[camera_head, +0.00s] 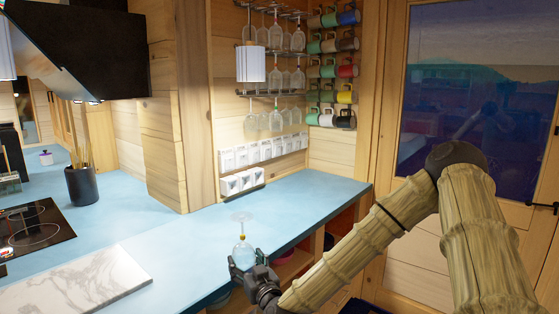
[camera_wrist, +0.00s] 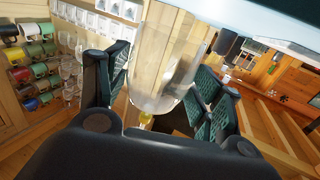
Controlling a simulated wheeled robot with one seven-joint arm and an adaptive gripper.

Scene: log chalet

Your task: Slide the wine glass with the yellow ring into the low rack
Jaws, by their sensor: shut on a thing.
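The wine glass with the yellow ring (camera_head: 243,252) is upside down in the head view, its foot uppermost and its bowl low, above the front part of the blue counter. The yellow ring sits on the stem just above the bowl. My gripper (camera_head: 246,271) is shut on the bowl from the right front.
Higher racks (camera_head: 276,12) also hold hanging glasses. A white cylindrical lamp (camera_head: 251,64) hangs in front of them. White boxes (camera_head: 262,151) line the wall below. Coloured mugs (camera_head: 333,70) hang at right. The counter (camera_head: 300,195) is clear between glass and wall; a marble board (camera_head: 85,285) lies left.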

